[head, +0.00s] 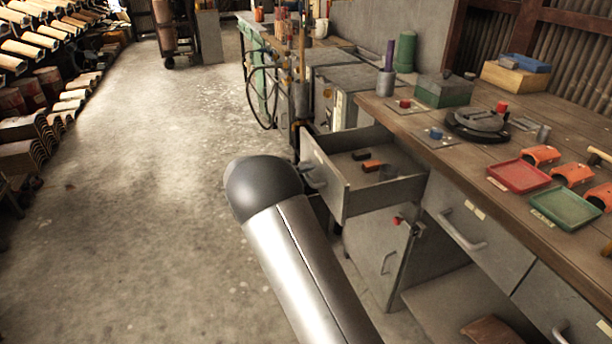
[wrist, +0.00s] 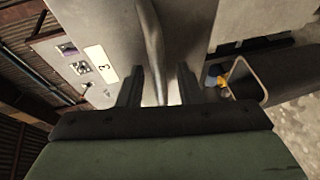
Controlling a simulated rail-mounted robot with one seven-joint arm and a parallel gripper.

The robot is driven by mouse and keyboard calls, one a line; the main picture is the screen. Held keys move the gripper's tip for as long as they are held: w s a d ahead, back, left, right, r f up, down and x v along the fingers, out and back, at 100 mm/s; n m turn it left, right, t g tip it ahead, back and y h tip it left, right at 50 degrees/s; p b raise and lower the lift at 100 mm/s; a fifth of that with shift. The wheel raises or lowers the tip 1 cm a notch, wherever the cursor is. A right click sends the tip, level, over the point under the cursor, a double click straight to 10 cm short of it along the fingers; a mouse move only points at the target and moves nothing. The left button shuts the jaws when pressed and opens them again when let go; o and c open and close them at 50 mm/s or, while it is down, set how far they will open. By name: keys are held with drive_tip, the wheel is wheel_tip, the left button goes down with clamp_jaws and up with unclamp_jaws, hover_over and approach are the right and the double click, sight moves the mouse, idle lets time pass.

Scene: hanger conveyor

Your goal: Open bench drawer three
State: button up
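A grey bench drawer (head: 372,196) at the left end of the workbench stands pulled out, with a dark piece and an orange-tipped piece inside. Its front faces left and carries a metal handle (head: 314,180). In the wrist view the handle (wrist: 152,40) runs down between the two fingers of my gripper (wrist: 159,88). The fingers stand apart, with a gap visible on either side of the handle. A white label reading 3 (wrist: 101,62) shows left of the handle. In the head view my arm's dark rounded joint is beside the drawer front, and the fingers are hidden.
Two closed drawers with handles (head: 463,234) are to the right under the worktop. A cabinet door (head: 375,250) with a red knob is below the open drawer. Red (head: 519,176) and green (head: 565,208) trays lie on the bench. The floor (head: 150,190) to the left is clear.

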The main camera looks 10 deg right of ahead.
drive_tip(key=v, duration=1.7)
drive_tip(key=shift+a, duration=0.15)
drive_tip(key=shift+s+r, duration=0.1)
drive_tip(key=s+d+r+m+g+y+p, duration=0.1)
drive_tip(key=s+d+r+g+y+p, duration=0.25)
drive_tip(key=s+d, duration=0.4)
drive_tip(key=s+d+r+m+g+y+p, duration=0.2)
drive_tip(key=s+d+r+g+p, duration=0.3)
drive_tip(key=s, duration=0.4)
drive_tip(key=s+r+m+y+p, duration=0.1)
drive_tip(key=s+r+y+p, duration=0.2)
drive_tip(key=s, duration=0.6)
drive_tip(key=s+a+r+y+p, duration=0.1)
drive_tip(key=s+r+y+p, duration=0.2)
drive_tip(key=s, duration=0.7)
drive_tip(key=shift+s+m+t+y+p, duration=0.2)
drive_tip(key=shift+m+t+y+p, duration=0.35)
drive_tip(key=shift+y, duration=0.7)
